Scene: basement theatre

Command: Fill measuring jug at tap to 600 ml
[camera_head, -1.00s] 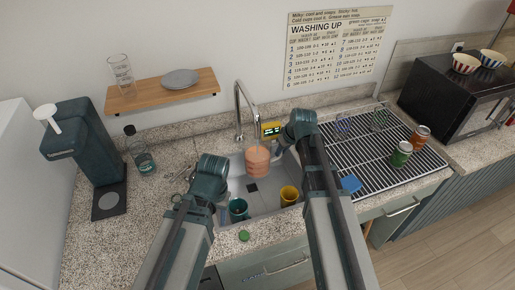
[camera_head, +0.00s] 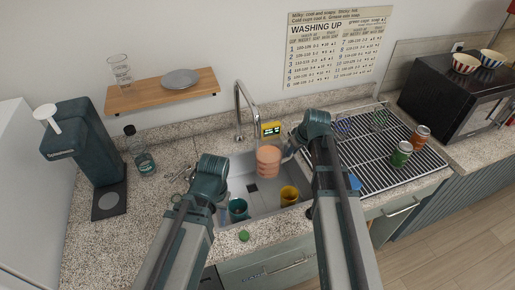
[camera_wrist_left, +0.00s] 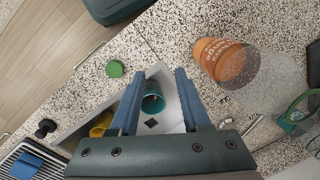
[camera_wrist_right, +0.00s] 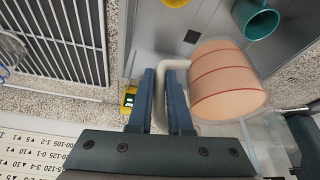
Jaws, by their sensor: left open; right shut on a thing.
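The measuring jug (camera_head: 268,160) shows a peach-coloured body with red level lines, with a clear part beyond it in the right wrist view (camera_wrist_right: 228,85). It is in the air over the sink (camera_head: 265,200), just right of and below the tap (camera_head: 238,105). No stream of water can be made out. I cannot read a level in ml. My right gripper (camera_wrist_right: 162,95) is shut on the jug's pale handle. My left gripper (camera_wrist_left: 155,85) is open and empty over the left side of the sink, above a teal mug (camera_wrist_left: 153,103).
A yellow mug (camera_head: 289,195) stands in the sink. A yellow display (camera_head: 271,129) is behind it. A drying rack (camera_head: 375,150) with two cans is right. A soap bottle (camera_head: 142,158) is left. The left wrist view shows an orange lettered container (camera_wrist_left: 220,60) and a green lid (camera_wrist_left: 115,68).

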